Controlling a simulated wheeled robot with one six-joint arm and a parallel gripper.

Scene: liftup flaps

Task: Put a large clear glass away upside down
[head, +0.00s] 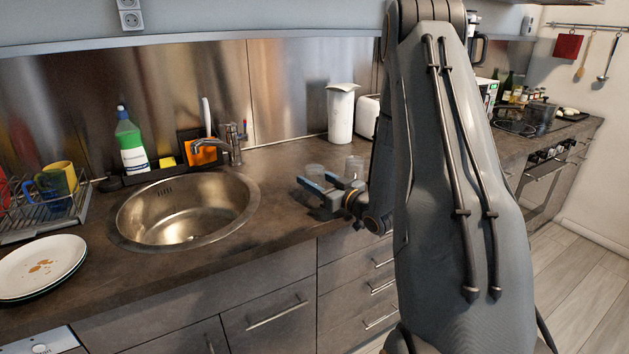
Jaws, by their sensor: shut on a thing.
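My gripper (314,181) is over the counter to the right of the sink, with its two blue-tipped fingers pointing left. It is shut on a clear glass (314,171), which shows faintly at the fingertips. The glass is small and see-through in this view, so I cannot tell which way up it is or whether it touches the counter. A second clear glass (354,165) stands on the counter just behind my gripper, near my arm.
A round metal sink (185,210) with a tap (233,145) lies to the left. A dish rack (40,205) with mugs and stacked plates (42,265) are at the far left. A white canister (341,115) stands by the back wall. My arm hides part of the right counter.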

